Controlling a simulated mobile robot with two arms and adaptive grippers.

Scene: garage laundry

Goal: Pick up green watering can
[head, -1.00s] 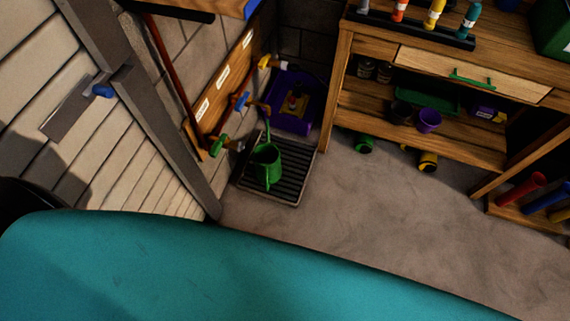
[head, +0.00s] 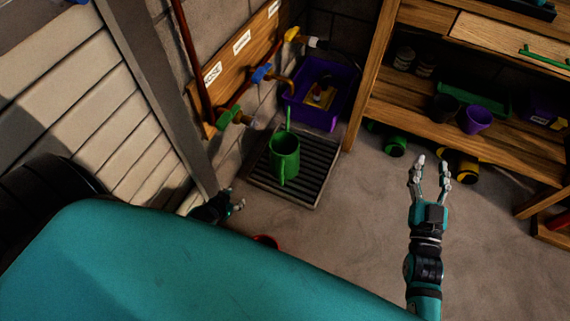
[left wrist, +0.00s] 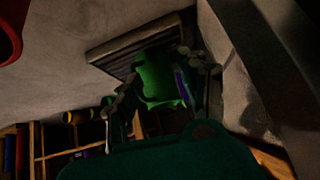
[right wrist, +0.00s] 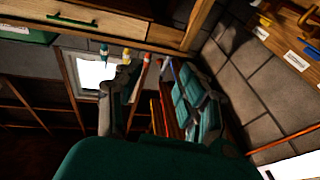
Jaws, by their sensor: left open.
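The green watering can (head: 285,158) stands upright on a dark slatted grate (head: 318,185) on the floor, by the wall. It also shows in the left wrist view (left wrist: 158,78), framed between the fingers and apart from them. My left gripper (head: 240,200) is low beside the wall post, to the left of and nearer than the can; it is open and empty. My right gripper (head: 432,165) is raised over the floor to the right of the can, fingers apart, with nothing between them. In the right wrist view its fingers (right wrist: 155,90) are also spread.
A wooden board with taps (head: 240,70) is on the wall behind the can. A purple bin (head: 318,112) stands behind the grate. A wooden shelf bench (head: 400,85) is at the right. A red object (head: 266,241) is partly hidden by my teal body. Floor right of the grate is clear.

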